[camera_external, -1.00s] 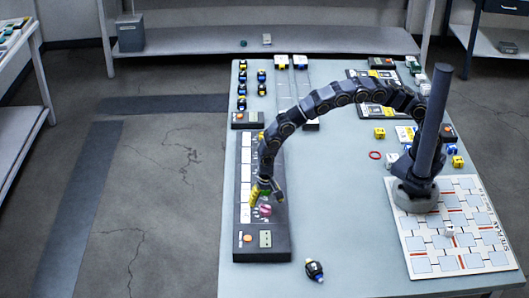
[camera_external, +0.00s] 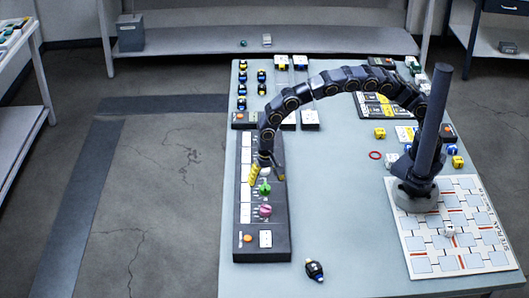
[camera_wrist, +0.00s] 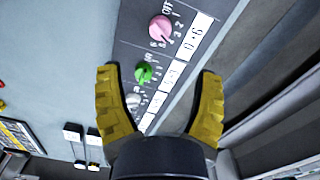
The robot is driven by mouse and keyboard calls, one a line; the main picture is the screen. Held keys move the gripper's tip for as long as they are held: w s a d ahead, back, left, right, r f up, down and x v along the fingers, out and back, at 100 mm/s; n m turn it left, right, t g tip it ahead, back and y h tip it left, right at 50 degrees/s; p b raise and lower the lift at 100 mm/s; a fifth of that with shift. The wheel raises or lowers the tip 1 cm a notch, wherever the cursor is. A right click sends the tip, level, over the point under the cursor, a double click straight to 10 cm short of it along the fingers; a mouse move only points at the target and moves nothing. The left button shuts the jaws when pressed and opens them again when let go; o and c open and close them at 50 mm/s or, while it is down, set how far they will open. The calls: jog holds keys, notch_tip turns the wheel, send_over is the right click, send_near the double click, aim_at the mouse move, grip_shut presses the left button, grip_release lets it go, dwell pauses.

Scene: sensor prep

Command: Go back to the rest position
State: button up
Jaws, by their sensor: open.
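My gripper (camera_external: 267,180) is open and empty at the end of the arched arm, over the dark control panel (camera_external: 277,225) on the left side of the table. Its yellow fingers stand wide apart in the wrist view (camera_wrist: 160,72). A green knob (camera_external: 265,188) shows just below the fingers and also in the wrist view (camera_wrist: 143,72), with no finger seen touching it. A pink knob (camera_external: 265,211) sits nearer the panel's front end and shows in the wrist view (camera_wrist: 159,29). A whitish knob (camera_wrist: 133,100) is partly shaded.
A patterned board (camera_external: 420,263) lies front right. The middle of the table (camera_external: 335,195) is clear.

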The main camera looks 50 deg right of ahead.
jog(key=w+d+r, duration=0.1)
jog(key=d+r, duration=0.3)
jog(key=d, duration=0.5)
jog(key=w+d+r+n+h, duration=0.1)
jog(key=d+r, duration=0.4)
jog(key=d, duration=0.5)
jog(key=w+d+r, duration=0.1)
jog(key=d+r, duration=0.3)
jog(key=d, duration=0.5)
jog(key=s+d+n+g, duration=0.1)
jog(key=s+d+n, duration=0.1)
jog(key=s+d, duration=0.5)
jog(key=s+d+r+n+y, duration=0.1)
jog(key=s+d+n, duration=0.2)
jog(key=s+d, duration=0.4)
jog(key=s, duration=0.7)
jog(key=shift+d+r+g, duration=0.2)
jog(key=shift+r+g, duration=0.1)
jog(key=shift+g, duration=0.1)
